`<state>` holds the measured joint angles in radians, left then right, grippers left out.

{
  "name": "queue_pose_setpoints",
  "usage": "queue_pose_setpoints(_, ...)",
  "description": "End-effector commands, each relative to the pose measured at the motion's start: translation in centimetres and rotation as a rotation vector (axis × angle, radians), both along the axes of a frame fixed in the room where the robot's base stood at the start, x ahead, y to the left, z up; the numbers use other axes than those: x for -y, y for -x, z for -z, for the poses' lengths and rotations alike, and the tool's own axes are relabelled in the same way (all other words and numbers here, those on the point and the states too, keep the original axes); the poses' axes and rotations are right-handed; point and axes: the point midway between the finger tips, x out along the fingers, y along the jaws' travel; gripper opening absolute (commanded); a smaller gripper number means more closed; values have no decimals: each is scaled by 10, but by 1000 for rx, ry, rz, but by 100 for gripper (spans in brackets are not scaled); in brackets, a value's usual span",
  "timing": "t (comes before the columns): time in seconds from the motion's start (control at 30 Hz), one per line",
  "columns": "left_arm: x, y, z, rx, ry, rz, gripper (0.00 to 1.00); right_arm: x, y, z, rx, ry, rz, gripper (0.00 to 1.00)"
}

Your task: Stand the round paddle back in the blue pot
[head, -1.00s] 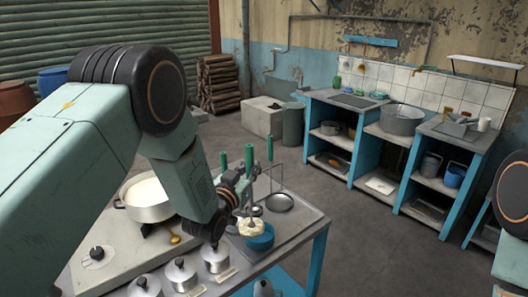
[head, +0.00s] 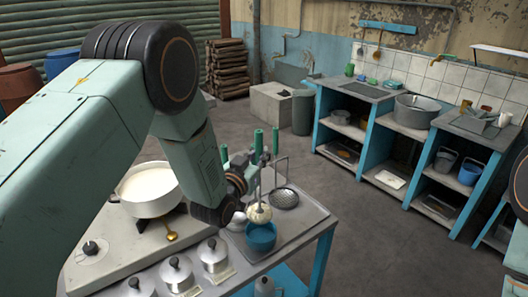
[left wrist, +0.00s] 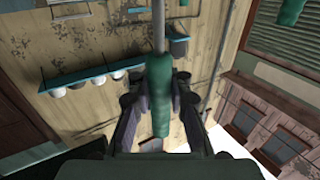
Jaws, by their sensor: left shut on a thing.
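My left gripper (head: 254,178) is shut on the green handle of the round paddle; the handle (left wrist: 160,95) stands between the fingers in the left wrist view. The paddle's pale round head (head: 258,213) hangs below, at the far rim of the blue pot (head: 261,238) in the head view. The paddle looks roughly upright. I cannot tell whether its head touches the pot. The pot stands on the metal counter. My right gripper is out of view.
A round dark strainer (head: 285,198) lies right of the pot. A white pot of milk (head: 150,188) stands on the stove at left. Several lidded metal cans (head: 213,256) line the counter's front. Blue shelving (head: 362,140) stands across the open floor.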

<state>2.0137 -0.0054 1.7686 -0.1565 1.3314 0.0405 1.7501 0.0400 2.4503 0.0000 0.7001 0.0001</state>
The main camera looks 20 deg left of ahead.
Motion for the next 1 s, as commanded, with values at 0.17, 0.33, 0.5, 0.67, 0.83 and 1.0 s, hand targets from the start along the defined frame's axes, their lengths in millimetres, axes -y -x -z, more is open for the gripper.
queue_pose_setpoints(0.17, 0, 0, 12, 1, 0, 1, 0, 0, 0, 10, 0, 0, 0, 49)
queue_pose_setpoints(0.33, 0, -2, 24, 1, 0, 1, 0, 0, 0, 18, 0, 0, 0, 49)
queue_pose_setpoints(0.5, 0, -3, 36, 2, -1, 1, 0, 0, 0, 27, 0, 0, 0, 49)
queue_pose_setpoints(0.67, 0, -4, 47, 1, 0, 1, 0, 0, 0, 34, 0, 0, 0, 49)
queue_pose_setpoints(0.83, 0, -5, 59, 1, -1, 1, 0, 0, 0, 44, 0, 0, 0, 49)
queue_pose_setpoints(1.0, 0, -5, 70, 2, -1, 1, 0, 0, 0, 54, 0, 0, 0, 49)
